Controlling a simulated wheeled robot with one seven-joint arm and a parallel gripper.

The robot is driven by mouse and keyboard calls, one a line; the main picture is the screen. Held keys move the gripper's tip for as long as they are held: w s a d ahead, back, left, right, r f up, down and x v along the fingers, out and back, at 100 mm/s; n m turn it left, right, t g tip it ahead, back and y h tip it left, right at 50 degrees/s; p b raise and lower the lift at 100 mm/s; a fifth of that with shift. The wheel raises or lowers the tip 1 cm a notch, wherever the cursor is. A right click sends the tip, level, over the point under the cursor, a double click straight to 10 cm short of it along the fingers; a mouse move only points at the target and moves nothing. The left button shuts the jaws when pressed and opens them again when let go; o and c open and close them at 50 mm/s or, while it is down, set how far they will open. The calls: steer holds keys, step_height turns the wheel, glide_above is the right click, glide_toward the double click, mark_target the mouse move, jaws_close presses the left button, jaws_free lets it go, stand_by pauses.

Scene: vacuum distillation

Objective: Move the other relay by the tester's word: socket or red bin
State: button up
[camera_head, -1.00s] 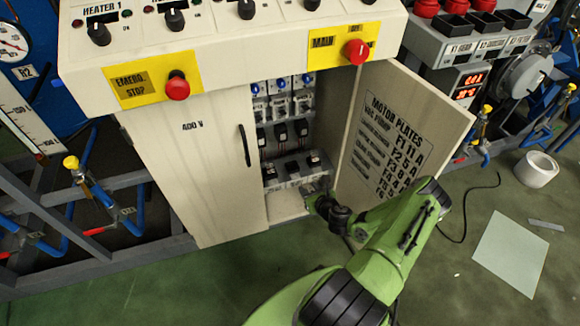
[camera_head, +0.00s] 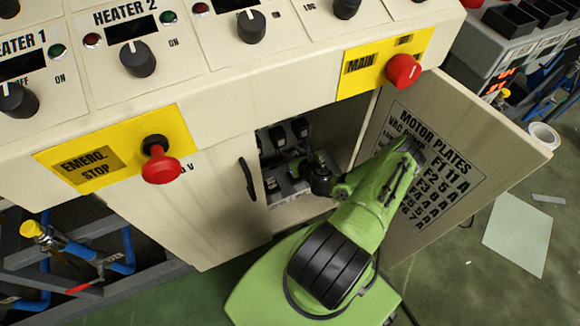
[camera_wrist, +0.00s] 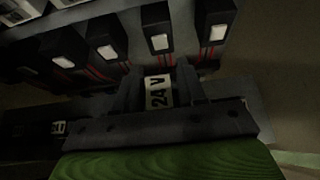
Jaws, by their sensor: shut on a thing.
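My gripper (camera_wrist: 158,88) is shut on a small block with a "24 V" label (camera_wrist: 158,92), which I take to be a relay. Its sides are hidden by the fingers. In the head view my gripper is inside the open cabinet (camera_head: 225,215), at its lower shelf, and its fingertips are hidden. Several black relays with pale windows stand in a row beyond the fingers in the wrist view, one of them (camera_wrist: 158,30) nearly straight ahead. In the head view a black relay (camera_head: 277,137) shows in the upper row. No tester or red bin can be made out.
The cabinet door (camera_head: 430,165), with a motor plates list, stands open right of my arm. The panel with the red main knob (camera_head: 403,70) and emergency stop (camera_head: 161,168) overhangs the opening. A paper sheet (camera_head: 517,235) lies on the floor at right.

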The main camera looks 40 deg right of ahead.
steer(key=f+b, duration=0.2)
steer(key=f, duration=0.2)
steer(key=f+b, duration=0.2)
steer(key=f, duration=0.3)
steer(key=shift+s+f, duration=0.2)
steer(key=shift+f, duration=0.05)
jaws_close()
steer(key=shift+a, duration=0.1)
steer(key=o, duration=0.9)
jaws_free()
steer(key=shift+o, duration=1.3)
steer(key=shift+r, duration=0.1)
